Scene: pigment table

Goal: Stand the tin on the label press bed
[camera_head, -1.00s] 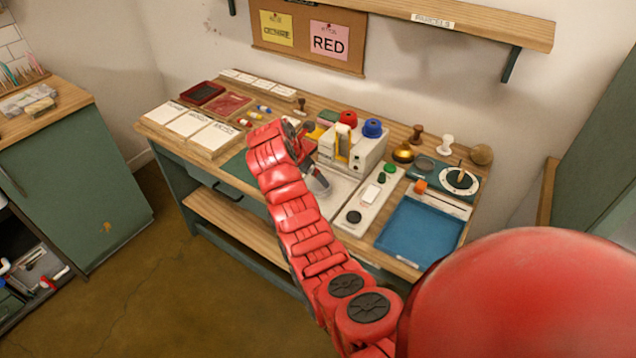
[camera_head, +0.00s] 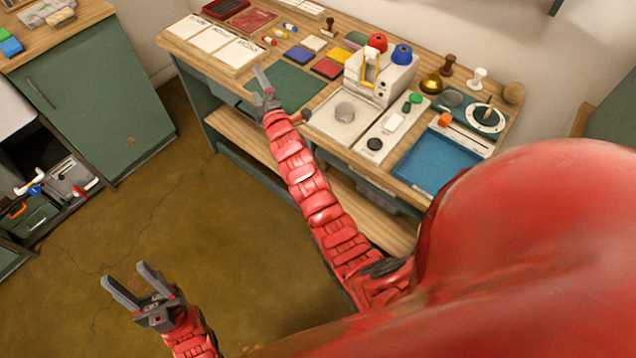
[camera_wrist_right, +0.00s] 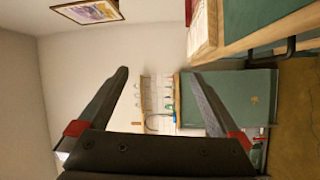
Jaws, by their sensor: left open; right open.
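My right gripper (camera_head: 257,85) is open and empty, left of the bed, near the green mat. In the right wrist view its two fingers (camera_wrist_right: 160,95) are spread with nothing between them. My left gripper (camera_head: 123,274) is open and empty over the floor at the lower left, well away from the table.
The green mat (camera_head: 285,88) lies left of the press, with coloured pads (camera_head: 327,69) behind it. A strip with a black knob and green button (camera_head: 390,130) and a blue tray (camera_head: 435,165) lie right of the bed. A green cabinet (camera_head: 95,110) stands at the left.

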